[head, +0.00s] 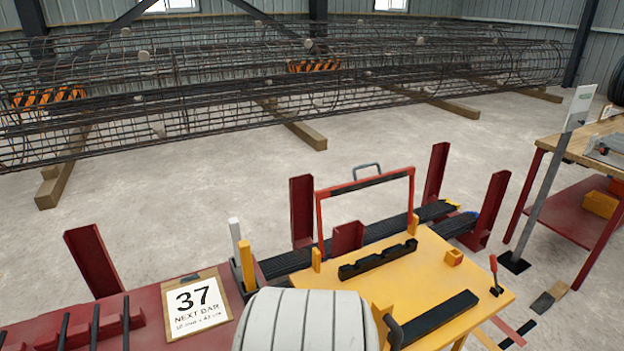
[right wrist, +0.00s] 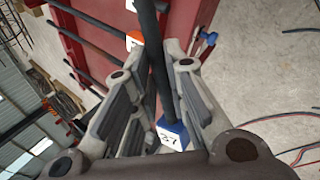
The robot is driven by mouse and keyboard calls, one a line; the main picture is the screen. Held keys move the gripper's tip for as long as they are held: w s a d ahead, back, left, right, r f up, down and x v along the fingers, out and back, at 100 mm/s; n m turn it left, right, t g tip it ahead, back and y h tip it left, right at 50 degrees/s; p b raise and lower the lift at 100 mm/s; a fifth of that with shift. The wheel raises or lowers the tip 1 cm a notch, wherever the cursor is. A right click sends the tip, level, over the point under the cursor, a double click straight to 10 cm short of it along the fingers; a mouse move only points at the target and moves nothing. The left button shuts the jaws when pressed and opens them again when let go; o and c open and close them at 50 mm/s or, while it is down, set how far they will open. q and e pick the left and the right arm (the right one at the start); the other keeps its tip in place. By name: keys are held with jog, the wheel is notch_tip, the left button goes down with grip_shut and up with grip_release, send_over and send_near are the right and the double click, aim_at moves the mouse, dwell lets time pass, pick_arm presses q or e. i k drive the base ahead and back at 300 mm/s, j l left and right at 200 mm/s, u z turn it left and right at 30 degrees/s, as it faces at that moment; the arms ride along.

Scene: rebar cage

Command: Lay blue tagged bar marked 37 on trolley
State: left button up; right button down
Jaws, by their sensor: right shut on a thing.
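The blue tag (right wrist: 172,135) has a white face with upside-down marks that look like 37. It sits by the dark bar (right wrist: 160,75), which runs between the fingers of my right gripper (right wrist: 160,105) in the right wrist view. The right gripper is shut on this bar. The trolley (head: 415,275) has a yellow top with black rests and a red frame with a handle at its back, and its top holds no bar in the visible part. A card (head: 195,302) reads 37 NEXT BAR. My left gripper is not in view.
A red rack (head: 130,315) holds dark bars at the left. Dark bars with yellow and blue ends lie between red posts (head: 437,175) behind the trolley. A wooden workbench (head: 575,150) stands at right. A long rebar cage (head: 250,95) lies behind; clear floor lies between.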

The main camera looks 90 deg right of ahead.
aim_at(376, 294)
jog(key=k+l+u, duration=0.15)
jog(key=k+u, duration=0.55)
jog(key=k+j+u, duration=0.1)
jog(key=k+u, duration=0.2)
jog(key=k, duration=0.2)
jog(key=k+u, duration=0.75)
jog(key=k+j+u, duration=0.1)
jog(key=k+u, duration=0.15)
jog(key=u, duration=0.15)
jog(key=k+l+z, duration=0.1)
jog(key=k+z, duration=0.2)
jog(key=l+z, duration=0.1)
jog(key=z, duration=2.55)
jog(key=i, duration=0.45)
